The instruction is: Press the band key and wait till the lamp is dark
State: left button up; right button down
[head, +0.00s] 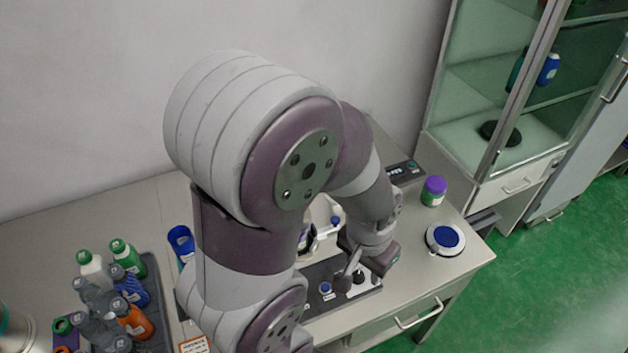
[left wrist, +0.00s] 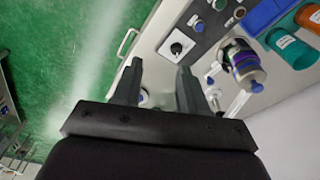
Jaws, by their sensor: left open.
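A dark control panel (head: 312,300) lies along the table's front, partly hidden behind my left arm. A blue button (head: 326,287) with a small label sits on it. In the left wrist view the panel shows a black knob on a white plate (left wrist: 177,47), a blue button (left wrist: 199,25) and more round controls beyond. I cannot tell which control is the band key, and no lamp can be made out. My left gripper (head: 368,272) is open and empty over the panel's right end; its fingers (left wrist: 160,68) point towards the table. My right gripper is out of view.
A tray of bottles (head: 150,275) and a blue cup (head: 180,240) stand left. A purple-lidded jar (head: 433,191), a blue-topped round dish (head: 445,238) and a dark box (head: 405,172) stand right. A jar (left wrist: 243,65) is near the panel. A glass cabinet (head: 490,100) is behind.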

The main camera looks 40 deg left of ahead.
aim_at(324, 288)
jog(key=u, duration=1.5)
